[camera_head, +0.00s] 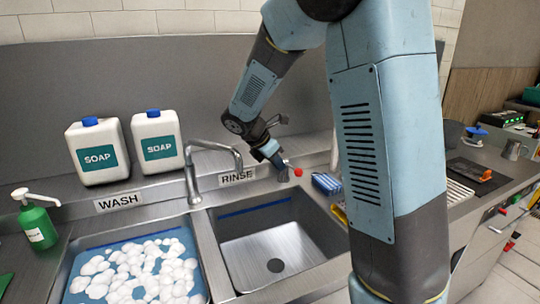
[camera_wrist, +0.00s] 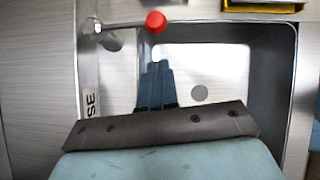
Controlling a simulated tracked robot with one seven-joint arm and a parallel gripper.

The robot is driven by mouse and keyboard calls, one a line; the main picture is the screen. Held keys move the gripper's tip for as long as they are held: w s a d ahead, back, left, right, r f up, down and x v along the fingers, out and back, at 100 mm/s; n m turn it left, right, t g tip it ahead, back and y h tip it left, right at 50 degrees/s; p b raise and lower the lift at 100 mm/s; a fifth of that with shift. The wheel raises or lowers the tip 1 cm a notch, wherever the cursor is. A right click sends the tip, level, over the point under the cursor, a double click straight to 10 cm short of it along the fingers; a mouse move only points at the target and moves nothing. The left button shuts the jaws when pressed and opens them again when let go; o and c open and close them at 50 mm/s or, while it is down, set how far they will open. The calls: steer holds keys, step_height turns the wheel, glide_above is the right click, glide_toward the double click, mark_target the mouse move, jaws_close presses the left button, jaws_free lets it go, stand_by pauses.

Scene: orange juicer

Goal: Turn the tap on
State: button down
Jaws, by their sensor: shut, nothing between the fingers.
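The tap's lever ends in a red ball (camera_head: 298,172) at the back of the rinse basin, just right of the RINSE label. In the wrist view the red ball (camera_wrist: 155,22) sits at the end of a metal lever that runs left to a round metal base (camera_wrist: 90,27). The curved metal spout (camera_head: 213,146) stands left of it, between the basins. My gripper (camera_head: 279,163) points down beside the lever, just left of the red ball. In the wrist view my gripper's fingers (camera_wrist: 157,66) are together and empty, their tips below the ball in the picture. I cannot tell whether they touch the lever.
The rinse basin (camera_head: 235,252) is empty, with a drain. The wash basin (camera_head: 205,262) holds blue water and white foam. Two soap jugs (camera_head: 97,152) (camera_head: 158,142) and a green pump bottle (camera_head: 38,228) stand left.

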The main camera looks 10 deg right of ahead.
mark_target(295, 173)
steer(key=shift+w+d+f, duration=0.25)
steer(key=shift+d+f, duration=0.25)
steer(key=shift+d, duration=0.25)
steer(key=shift+w+d+f, duration=0.3)
steer(key=shift+d+f, duration=0.25)
steer(key=shift+d, duration=0.2)
steer(key=shift+w+d+f, duration=0.25)
steer(key=shift+d+f, duration=0.25)
steer(key=shift+d, duration=0.25)
